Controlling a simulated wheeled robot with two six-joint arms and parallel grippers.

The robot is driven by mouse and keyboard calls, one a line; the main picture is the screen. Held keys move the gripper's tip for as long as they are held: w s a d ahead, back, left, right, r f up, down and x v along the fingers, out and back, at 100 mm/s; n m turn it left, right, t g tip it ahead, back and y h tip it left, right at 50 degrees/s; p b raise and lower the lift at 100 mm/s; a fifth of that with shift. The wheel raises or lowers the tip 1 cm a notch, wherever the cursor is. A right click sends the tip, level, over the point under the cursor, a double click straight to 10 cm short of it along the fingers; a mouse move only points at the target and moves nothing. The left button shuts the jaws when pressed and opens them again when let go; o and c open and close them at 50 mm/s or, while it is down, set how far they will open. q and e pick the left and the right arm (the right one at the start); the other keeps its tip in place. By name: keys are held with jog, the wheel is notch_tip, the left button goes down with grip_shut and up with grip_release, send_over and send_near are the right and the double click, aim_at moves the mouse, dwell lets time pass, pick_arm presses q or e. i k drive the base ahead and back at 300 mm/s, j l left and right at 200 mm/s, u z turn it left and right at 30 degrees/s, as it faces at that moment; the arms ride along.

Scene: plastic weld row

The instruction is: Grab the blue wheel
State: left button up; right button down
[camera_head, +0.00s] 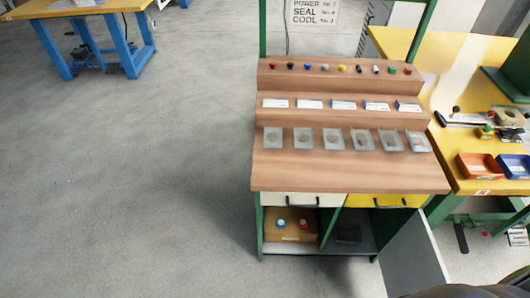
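No gripper of mine shows in the head view. A row of small coloured knob-like pieces stands on the top step of the wooden bench (350,180). One of them is a small dark blue piece (358,69), right of a yellow one (342,68). A light blue round piece (281,223) sits beside a red one (303,224) in the open cabinet under the bench. They are too small to tell which is the blue wheel.
Clear square pouches (333,139) and small white-blue boxes (310,104) line the lower steps. A cabinet door (415,258) stands open at the right. A yellow table (450,180) with orange (477,166) and blue bins (514,165) adjoins. The floor (130,180) at left is clear.

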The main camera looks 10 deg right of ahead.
aim_at(280, 223)
jog(key=k+l+z, duration=0.2)
jog(key=l, duration=0.3)
jog(key=k+l+z, duration=0.2)
jog(key=l, duration=0.3)
jog(key=l+z, duration=0.15)
jog(key=l, duration=0.4)
jog(key=l+z, duration=0.2)
jog(key=l, duration=0.35)
jog(key=k, duration=0.05)
